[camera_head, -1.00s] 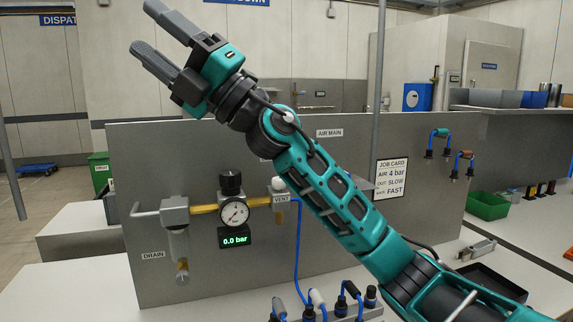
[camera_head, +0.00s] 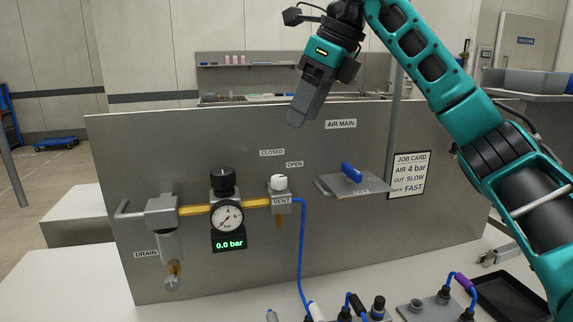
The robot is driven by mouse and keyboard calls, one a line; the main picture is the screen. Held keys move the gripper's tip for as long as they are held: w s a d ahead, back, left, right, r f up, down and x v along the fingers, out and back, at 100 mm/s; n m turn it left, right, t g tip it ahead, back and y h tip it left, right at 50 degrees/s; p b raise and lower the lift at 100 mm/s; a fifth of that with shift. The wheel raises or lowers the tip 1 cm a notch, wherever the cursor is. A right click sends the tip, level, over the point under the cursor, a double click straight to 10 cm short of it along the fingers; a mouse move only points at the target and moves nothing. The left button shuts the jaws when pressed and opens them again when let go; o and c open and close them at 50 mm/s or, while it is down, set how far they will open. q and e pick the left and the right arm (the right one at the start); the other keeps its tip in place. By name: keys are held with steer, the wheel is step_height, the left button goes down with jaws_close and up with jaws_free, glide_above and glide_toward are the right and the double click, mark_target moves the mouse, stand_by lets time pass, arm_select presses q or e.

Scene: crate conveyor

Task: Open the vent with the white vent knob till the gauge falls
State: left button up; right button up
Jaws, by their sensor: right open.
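The white vent knob (camera_head: 279,183) sits on top of a grey valve block labelled VENT (camera_head: 281,201) on the panel, with CLOSED and OPEN labels above it. The round gauge (camera_head: 227,217) is left of it, joined by a yellow pipe; the digital display (camera_head: 229,244) below reads 0.0 bar. My left gripper is out of view.
A black knob (camera_head: 223,181) tops the regulator above the gauge. A blue hose (camera_head: 301,255) runs down from the vent block. Hose fittings and a black tray (camera_head: 512,300) lie at the front right.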

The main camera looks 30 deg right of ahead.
mark_target(279, 177)
steer(key=x, duration=1.2)
steer(key=shift+s+d+f, duration=0.1)
steer(key=shift+d+f, duration=0.1)
steer(key=shift+f, duration=0.3)
steer(key=shift+c, duration=0.2)
steer(key=c, duration=1)
steer(key=shift+m+h, duration=0.4)
steer(key=shift+m, duration=0.4)
steer(key=o, duration=1)
steer(key=shift+o, duration=0.2)
steer(key=shift+r, duration=0.1)
